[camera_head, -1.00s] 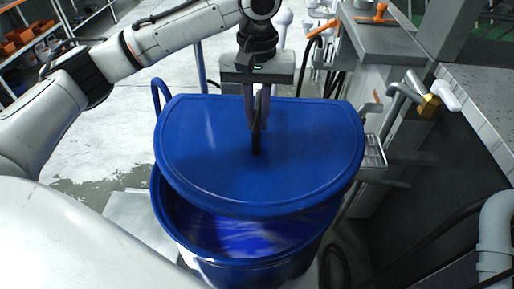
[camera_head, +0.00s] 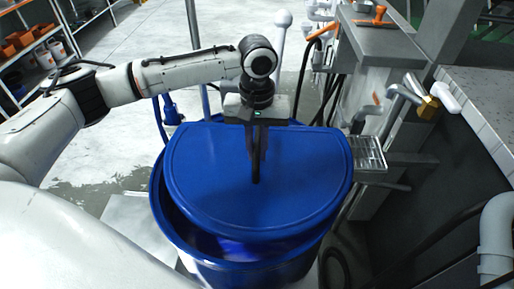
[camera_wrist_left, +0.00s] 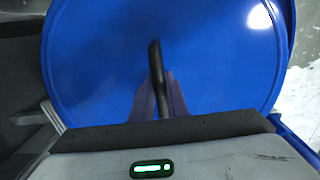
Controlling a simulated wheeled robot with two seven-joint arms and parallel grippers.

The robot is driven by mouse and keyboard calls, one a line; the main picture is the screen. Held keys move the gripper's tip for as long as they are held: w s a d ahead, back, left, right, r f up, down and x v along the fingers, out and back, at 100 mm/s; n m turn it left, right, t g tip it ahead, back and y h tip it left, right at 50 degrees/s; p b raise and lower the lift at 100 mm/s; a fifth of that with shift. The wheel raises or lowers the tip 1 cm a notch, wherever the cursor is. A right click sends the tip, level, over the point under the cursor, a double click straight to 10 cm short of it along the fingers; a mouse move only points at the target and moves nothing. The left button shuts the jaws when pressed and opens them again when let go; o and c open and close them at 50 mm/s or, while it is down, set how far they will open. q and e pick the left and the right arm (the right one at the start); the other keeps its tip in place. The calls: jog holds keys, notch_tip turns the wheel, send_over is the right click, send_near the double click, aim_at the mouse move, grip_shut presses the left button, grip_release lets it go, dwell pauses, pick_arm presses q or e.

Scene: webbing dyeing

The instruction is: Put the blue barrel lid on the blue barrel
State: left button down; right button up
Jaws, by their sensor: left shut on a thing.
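The blue barrel lid (camera_head: 215,185) is a broad blue disc with one straight edge and a dark upright handle (camera_head: 256,165) near its middle. My left gripper (camera_head: 257,152) is shut on that handle from above. The lid is over the mouth of the blue barrel (camera_head: 250,268). A dark gap shows between the lid and the barrel's front rim, so the lid is not flush there. The far rim is hidden by the lid. In the left wrist view the lid (camera_wrist_left: 100,60) fills most of the picture, with the handle (camera_wrist_left: 156,75) between my fingers. My right gripper is not in view.
A grey machine with pipes and a brass-coloured valve (camera_head: 427,105) stands close on the right, with a small metal grating (camera_head: 368,153) beside the barrel. Dark hoses lie near the barrel's right foot. Shelves (camera_head: 40,55) stand at the far left; the floor between is open.

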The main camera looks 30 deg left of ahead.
pick_arm(q)
jog(key=c, duration=1.7)
grip_release()
jog(key=shift+f, duration=0.1)
jog(key=shift+c, duration=0.2)
notch_tip(320, 180, up, 12)
